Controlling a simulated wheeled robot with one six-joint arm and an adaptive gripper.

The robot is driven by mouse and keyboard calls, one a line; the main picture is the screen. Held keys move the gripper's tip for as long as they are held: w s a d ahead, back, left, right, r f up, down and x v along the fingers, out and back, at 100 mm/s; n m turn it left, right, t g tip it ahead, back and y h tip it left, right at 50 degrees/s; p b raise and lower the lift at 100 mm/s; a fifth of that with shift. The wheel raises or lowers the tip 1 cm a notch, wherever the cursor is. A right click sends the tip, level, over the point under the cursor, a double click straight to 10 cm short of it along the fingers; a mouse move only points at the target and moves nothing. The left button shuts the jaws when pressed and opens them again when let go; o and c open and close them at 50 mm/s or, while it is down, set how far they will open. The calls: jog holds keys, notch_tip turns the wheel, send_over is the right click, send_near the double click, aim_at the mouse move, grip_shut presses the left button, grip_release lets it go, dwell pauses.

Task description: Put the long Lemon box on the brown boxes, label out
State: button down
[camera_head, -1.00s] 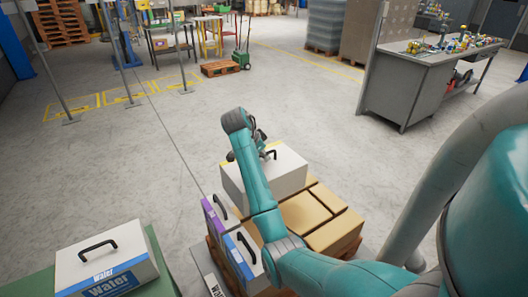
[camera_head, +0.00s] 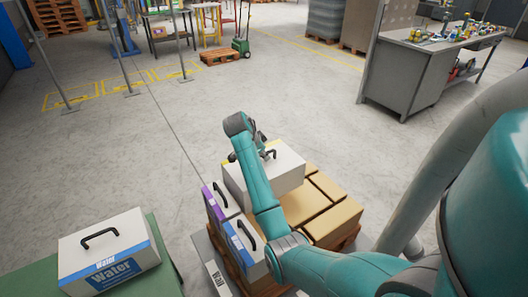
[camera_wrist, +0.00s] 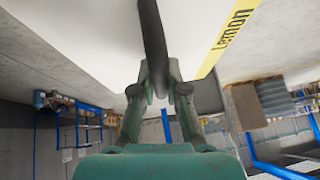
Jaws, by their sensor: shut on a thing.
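The long white Lemon box (camera_head: 285,181) hangs from or rests under my gripper (camera_head: 266,152) over the far left part of the brown boxes (camera_head: 336,218). I cannot tell whether it touches them. My gripper is shut on its black handle, as the wrist view shows at the fingers (camera_wrist: 160,92) and the handle (camera_wrist: 152,35). The yellow Lemon label (camera_wrist: 232,32) runs along one edge of the box in the wrist view. In the head view my arm hides part of the box's left side.
A purple-labelled box (camera_head: 211,204) and a blue-labelled box (camera_head: 236,250) stand at the pallet's left side, close to my arm. A white Water box (camera_head: 85,262) sits on a green table (camera_head: 165,279) at left. A grey workbench (camera_head: 390,82) stands far right. The floor beyond the pallet is clear.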

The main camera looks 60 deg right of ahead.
jog(key=shift+f, duration=4.4)
jog(key=c, duration=1.2)
grip_release()
jog(key=shift+c, duration=0.2)
jog(key=shift+o, duration=0.6)
jog(key=shift+f, duration=0.15)
jog(key=v, duration=1.2)
